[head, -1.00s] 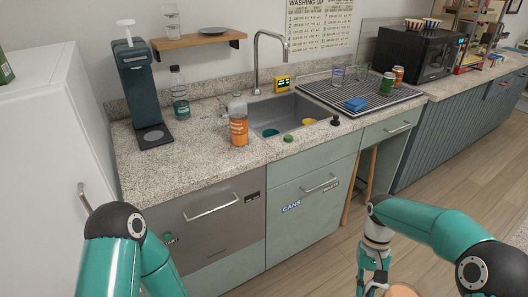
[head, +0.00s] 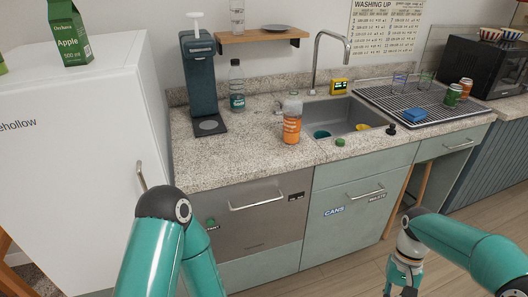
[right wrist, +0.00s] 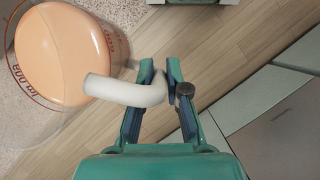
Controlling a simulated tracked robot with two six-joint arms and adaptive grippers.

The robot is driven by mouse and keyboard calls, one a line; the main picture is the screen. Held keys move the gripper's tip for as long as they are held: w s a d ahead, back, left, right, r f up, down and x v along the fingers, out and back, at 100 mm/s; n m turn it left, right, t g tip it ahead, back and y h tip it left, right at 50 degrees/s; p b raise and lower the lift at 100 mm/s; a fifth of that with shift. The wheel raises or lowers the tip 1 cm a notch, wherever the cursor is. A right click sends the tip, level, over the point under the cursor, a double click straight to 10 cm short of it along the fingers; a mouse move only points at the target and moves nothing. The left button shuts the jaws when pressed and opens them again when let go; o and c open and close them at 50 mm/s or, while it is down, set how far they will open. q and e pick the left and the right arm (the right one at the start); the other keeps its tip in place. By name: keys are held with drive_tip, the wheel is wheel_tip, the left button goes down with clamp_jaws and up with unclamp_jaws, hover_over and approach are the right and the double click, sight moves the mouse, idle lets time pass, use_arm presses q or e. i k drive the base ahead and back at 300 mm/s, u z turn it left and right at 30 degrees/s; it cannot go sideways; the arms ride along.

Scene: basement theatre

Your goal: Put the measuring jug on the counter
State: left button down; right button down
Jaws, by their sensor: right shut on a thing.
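The measuring jug (right wrist: 68,50) shows in the right wrist view at the upper left. It is clear with red markings and holds something pale orange; part of it is cut off by the frame. My right gripper (right wrist: 160,82) is shut on the jug's white handle (right wrist: 125,92). In the head view my right gripper (head: 404,280) is low at the bottom edge, in front of the cabinets and below counter height; the jug is out of that view. The speckled counter (head: 240,160) runs across the middle. My left arm enters at the bottom, but its gripper is out of frame.
On the counter stand a dark dispenser (head: 203,90), a dark-capped bottle (head: 237,88) and an orange bottle (head: 291,121). The sink (head: 338,114) and drying rack (head: 420,99) lie to the right. The counter's front left is clear. A white fridge (head: 80,150) stands at the left.

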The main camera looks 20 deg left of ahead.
sight(250, 146)
drive_tip(key=k, duration=0.6)
drive_tip(key=u, duration=0.5)
drive_tip(key=i, duration=0.25)
drive_tip(key=u, duration=1.25)
drive_tip(key=i, duration=0.8)
drive_tip(key=z, duration=0.55)
